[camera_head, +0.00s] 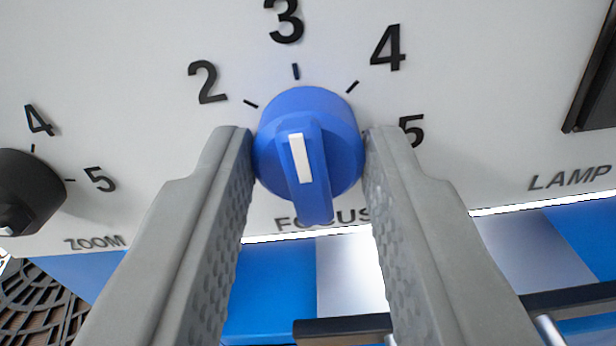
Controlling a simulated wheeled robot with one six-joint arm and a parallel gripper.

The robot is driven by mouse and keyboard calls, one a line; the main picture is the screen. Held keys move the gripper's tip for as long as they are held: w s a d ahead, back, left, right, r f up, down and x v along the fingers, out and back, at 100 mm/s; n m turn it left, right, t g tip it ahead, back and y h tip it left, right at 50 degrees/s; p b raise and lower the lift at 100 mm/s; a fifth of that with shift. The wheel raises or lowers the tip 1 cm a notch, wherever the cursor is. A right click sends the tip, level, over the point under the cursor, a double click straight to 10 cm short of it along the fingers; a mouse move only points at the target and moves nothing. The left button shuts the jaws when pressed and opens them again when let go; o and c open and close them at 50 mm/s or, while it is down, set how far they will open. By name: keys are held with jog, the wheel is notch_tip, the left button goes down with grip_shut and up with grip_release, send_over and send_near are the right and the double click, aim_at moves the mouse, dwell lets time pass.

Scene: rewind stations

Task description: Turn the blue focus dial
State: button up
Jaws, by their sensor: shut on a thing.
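The blue focus dial (310,148) sits on a white panel (130,60), above the word FOCUS. A raised blue ridge crosses its face, with a white line on it. The white line runs nearly upright and its upper end points roughly at the tick for 3. The numbers 2, 3, 4 and 5 stand around the dial. My gripper (308,142) is shut on the dial, one grey finger at its left side and one at its right. The right fingertip partly covers the area by the 5 and the end of FOCUS.
A black ZOOM dial (28,190) is at the left edge. A dark part (598,85) above the word LAMP is at the right edge. Below the panel are blue and white surfaces, a dark bar (345,330) and a dark grille (35,305) at lower left.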

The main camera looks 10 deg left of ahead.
jog(key=shift+f, duration=0.1)
jog(key=o, duration=1)
jog(key=shift+s, duration=0.15)
jog(key=s, duration=1.7)
jog(key=shift+a, duration=0.3)
